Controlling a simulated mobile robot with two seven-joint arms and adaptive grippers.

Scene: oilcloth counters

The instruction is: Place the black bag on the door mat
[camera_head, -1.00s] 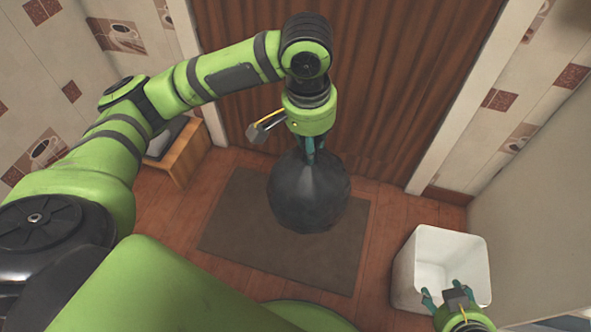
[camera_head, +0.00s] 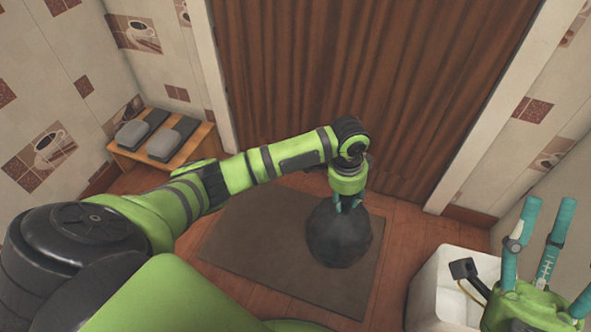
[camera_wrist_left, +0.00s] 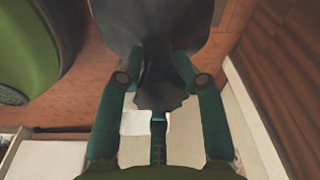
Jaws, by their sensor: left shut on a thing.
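The black bag (camera_head: 338,240) is round and dark, and hangs upright under my left gripper (camera_head: 347,203). My left gripper points down and is shut on the bag's gathered neck, which shows in the left wrist view (camera_wrist_left: 160,92). The brown door mat (camera_head: 250,245) lies flat on the floor. In the head view the bag overlaps the mat's right part; I cannot tell whether its underside touches the mat. My right gripper (camera_head: 540,225) is at the right, fingers up, apart and empty.
A white bin (camera_head: 432,285) stands at the right, partly behind my right gripper. A small wooden bench (camera_head: 190,152) with grey shoes stands by the left wall. A brown pleated curtain (camera_head: 370,75) closes the back. The mat's left part is clear.

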